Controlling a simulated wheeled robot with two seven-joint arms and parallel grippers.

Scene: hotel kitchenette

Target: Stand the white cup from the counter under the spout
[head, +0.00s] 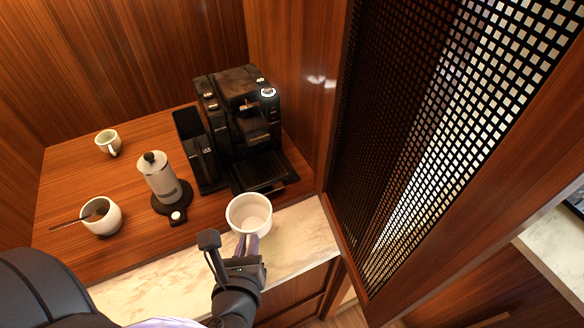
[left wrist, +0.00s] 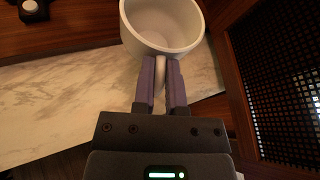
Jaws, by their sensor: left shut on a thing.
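The white cup (head: 249,214) is upright and empty, held over the front marble strip of the counter. My left gripper (head: 247,244) is shut on its handle. In the left wrist view, the two purple fingers of the left gripper (left wrist: 162,82) pinch the handle, and the white cup (left wrist: 162,24) sits just beyond them. The black coffee machine (head: 241,117) stands behind the cup, with its spout (head: 255,131) above a drip tray (head: 262,172). The cup is in front of the tray, not under the spout. My right gripper is not in view.
A white bowl with a spoon (head: 101,216) and a smaller cup (head: 108,142) are further left on the wooden top. The marble strip (head: 150,290) is clear.

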